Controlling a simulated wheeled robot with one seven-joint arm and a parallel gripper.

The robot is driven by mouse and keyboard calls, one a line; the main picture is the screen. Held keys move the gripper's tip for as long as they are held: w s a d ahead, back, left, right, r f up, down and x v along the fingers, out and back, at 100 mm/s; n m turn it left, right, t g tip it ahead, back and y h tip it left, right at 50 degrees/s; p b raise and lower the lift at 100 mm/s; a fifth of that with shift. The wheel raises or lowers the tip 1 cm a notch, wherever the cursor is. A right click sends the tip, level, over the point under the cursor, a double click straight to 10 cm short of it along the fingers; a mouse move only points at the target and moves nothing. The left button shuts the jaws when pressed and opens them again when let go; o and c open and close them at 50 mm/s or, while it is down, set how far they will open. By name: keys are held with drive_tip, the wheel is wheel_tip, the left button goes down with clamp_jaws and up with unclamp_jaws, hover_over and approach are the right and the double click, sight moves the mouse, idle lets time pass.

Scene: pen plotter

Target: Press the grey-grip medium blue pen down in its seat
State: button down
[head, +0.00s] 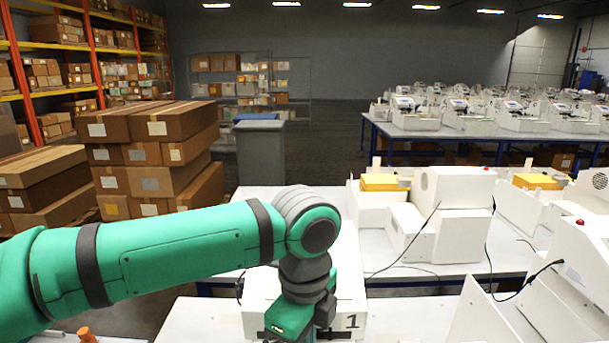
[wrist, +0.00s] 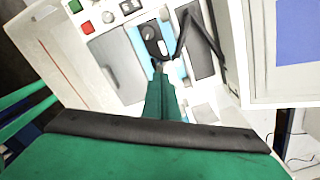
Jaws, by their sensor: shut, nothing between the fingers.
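The tips are close to a black fitting (wrist: 151,36) with a round part, set by a light-blue strip (wrist: 178,74). I cannot make out the grey-grip medium blue pen; it is too small or hidden by the fingers. Whether the tips touch anything cannot be told. In the head view my wrist hangs over a white machine marked 1 (head: 352,322), and the fingertips are out of sight.
A dark bent bar (wrist: 203,34) stands right of the fingertips. Other white machines (head: 452,210) stand on tables beyond.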

drive_tip(key=shift+f, duration=0.55)
idle(0.4)
drive_tip(key=shift+r, duration=3.05)
